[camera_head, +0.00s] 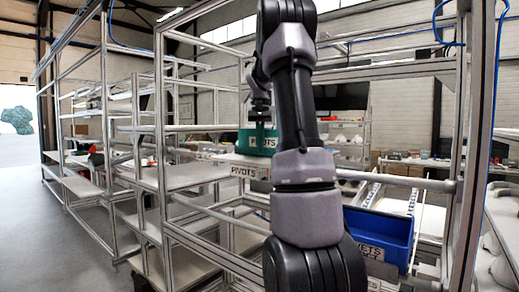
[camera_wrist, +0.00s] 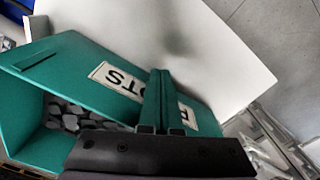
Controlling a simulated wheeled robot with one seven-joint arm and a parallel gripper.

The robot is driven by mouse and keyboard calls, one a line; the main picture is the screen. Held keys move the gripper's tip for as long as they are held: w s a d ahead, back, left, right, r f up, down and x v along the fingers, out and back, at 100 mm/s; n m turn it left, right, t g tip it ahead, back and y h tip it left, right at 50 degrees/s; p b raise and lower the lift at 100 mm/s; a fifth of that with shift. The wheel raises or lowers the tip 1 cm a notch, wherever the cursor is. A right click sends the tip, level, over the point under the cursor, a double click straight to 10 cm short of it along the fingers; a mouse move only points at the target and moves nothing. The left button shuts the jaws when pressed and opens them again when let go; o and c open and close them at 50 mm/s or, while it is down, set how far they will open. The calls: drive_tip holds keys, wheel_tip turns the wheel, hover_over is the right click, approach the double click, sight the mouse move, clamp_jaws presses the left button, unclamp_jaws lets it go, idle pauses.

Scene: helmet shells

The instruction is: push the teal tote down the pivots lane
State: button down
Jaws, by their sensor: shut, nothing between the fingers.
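The teal tote (camera_head: 256,142) with a PIVOTS label stands on a white shelf board in the head view, partly hidden behind my arm. In the wrist view the tote (camera_wrist: 120,60) fills the left and middle and holds grey pieces (camera_wrist: 75,118). My gripper (camera_wrist: 164,76) is shut and empty, with its fingers in front of the tote's labelled side, covering part of the label. I cannot tell whether the fingertips touch the tote. The gripper's tips are not clear in the head view.
The white lane board (camera_head: 225,162) carries a PIVOTS label on its front edge. A blue bin (camera_head: 378,236) labelled RIVETS stands at the lower right. Metal rack posts (camera_head: 158,110) and rails surround my arm. Bare white board (camera_wrist: 215,50) lies beyond the tote in the wrist view.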

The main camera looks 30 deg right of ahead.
drive_tip(key=shift+w+d, duration=0.35)
drive_tip(key=shift+d, duration=0.55)
wheel_tip(320, 180, up, 8)
drive_tip(key=s+a, duration=0.1)
drive_tip(key=a, duration=0.2)
drive_tip(key=s+a+n+t, duration=0.2)
drive_tip(key=s+a+t, duration=0.1)
drive_tip(key=s+a, duration=0.9)
drive_tip(key=s+a+f+n+t+y, duration=0.1)
drive_tip(key=s+a+f+t, duration=0.3)
drive_tip(key=s+a+f, duration=0.5)
drive_tip(key=shift+s+a+f+n+y, duration=0.2)
drive_tip(key=shift+s+a+n+y, duration=0.25)
drive_tip(key=shift+s+a, duration=0.8)
